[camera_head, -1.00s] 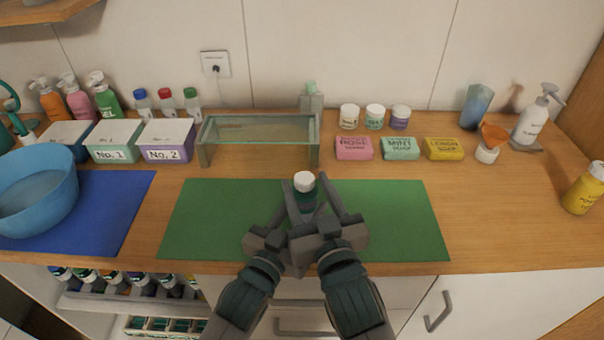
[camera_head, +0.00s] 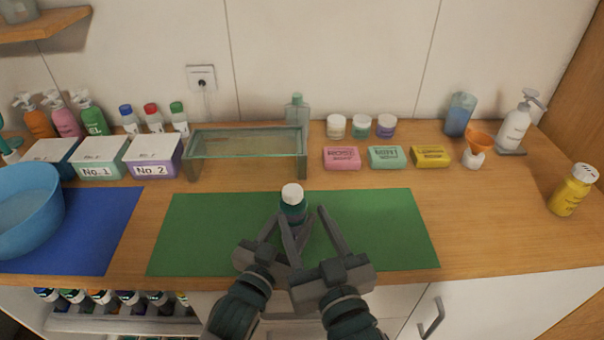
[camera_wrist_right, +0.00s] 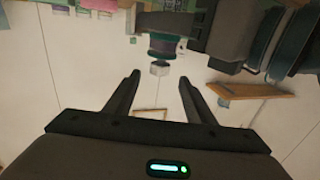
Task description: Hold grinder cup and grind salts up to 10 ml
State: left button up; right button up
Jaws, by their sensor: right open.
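The grinder cup (camera_head: 292,208), a dark teal cylinder with a white top, is upright above the green mat in the head view. It also shows inverted in the right wrist view (camera_wrist_right: 163,46). My left gripper (camera_head: 281,222) is at the cup's lower part and seems shut on it; its finger contact is partly hidden. My right gripper (camera_head: 308,220) is open and empty, just to the right and front of the cup. In the right wrist view its two fingers (camera_wrist_right: 159,78) are spread apart, with the cup's white top beyond them.
The green mat (camera_head: 390,235) is clear around the grippers. Behind it are a glass stand (camera_head: 302,165), soap bars (camera_head: 341,158) and small jars. A blue bowl (camera_head: 40,215) stands left.

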pick_arm(q)
jog(key=o, duration=1.2)
jog(key=v, duration=1.2)
